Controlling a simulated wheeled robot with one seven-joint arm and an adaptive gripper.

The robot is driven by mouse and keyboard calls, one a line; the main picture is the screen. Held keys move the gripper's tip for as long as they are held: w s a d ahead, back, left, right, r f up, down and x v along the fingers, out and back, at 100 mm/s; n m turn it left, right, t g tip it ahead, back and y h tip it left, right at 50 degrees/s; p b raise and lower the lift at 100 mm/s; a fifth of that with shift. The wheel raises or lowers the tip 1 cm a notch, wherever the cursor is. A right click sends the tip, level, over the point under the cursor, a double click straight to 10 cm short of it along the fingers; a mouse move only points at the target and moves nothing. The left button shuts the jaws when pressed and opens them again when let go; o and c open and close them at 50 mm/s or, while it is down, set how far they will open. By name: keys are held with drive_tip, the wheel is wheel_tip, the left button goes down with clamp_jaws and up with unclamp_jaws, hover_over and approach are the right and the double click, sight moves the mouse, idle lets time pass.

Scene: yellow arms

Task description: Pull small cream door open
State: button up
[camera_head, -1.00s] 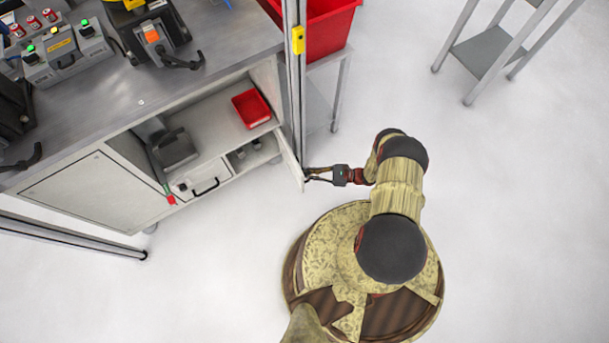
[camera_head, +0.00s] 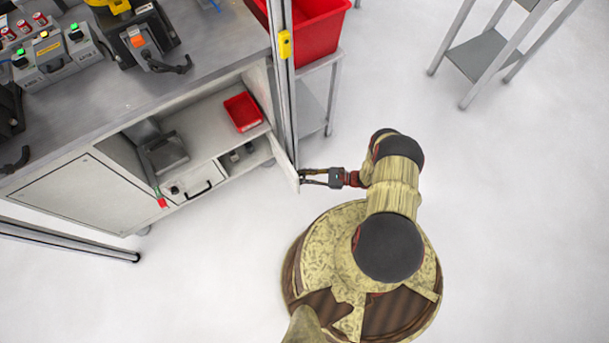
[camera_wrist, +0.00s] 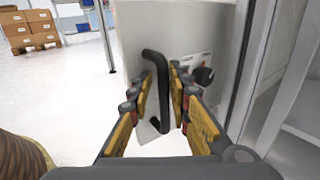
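The small cream door (camera_head: 286,164) stands swung out from the right end of the cabinet front, with the cabinet interior exposed beside it. In the wrist view the door (camera_wrist: 205,42) faces me, with a bent black handle (camera_wrist: 158,88) and a dark lock knob to its right. My gripper (camera_head: 302,177) is at the door's outer edge. In the wrist view my gripper's yellow-padded fingers (camera_wrist: 162,92) lie on either side of the handle and look apart, with a gap around it. Whether either pad touches the handle is not clear.
The open cabinet holds a red bin (camera_head: 243,111) and a drawer with a black handle (camera_head: 200,188). A metal post with a yellow box (camera_head: 285,44) stands close by the door. A grey shelf rack (camera_head: 480,58) is at upper right. The floor around my base is mostly clear.

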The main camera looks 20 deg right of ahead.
drive_tip(key=shift+o, duration=0.5)
drive_tip(key=shift+w+d, duration=0.1)
drive_tip(key=shift+w, duration=0.1)
drive_tip(key=shift+d, duration=0.1)
drive_tip(key=v, duration=1.1)
drive_tip(key=shift+s+d, duration=0.25)
drive_tip(key=shift+d, duration=0.1)
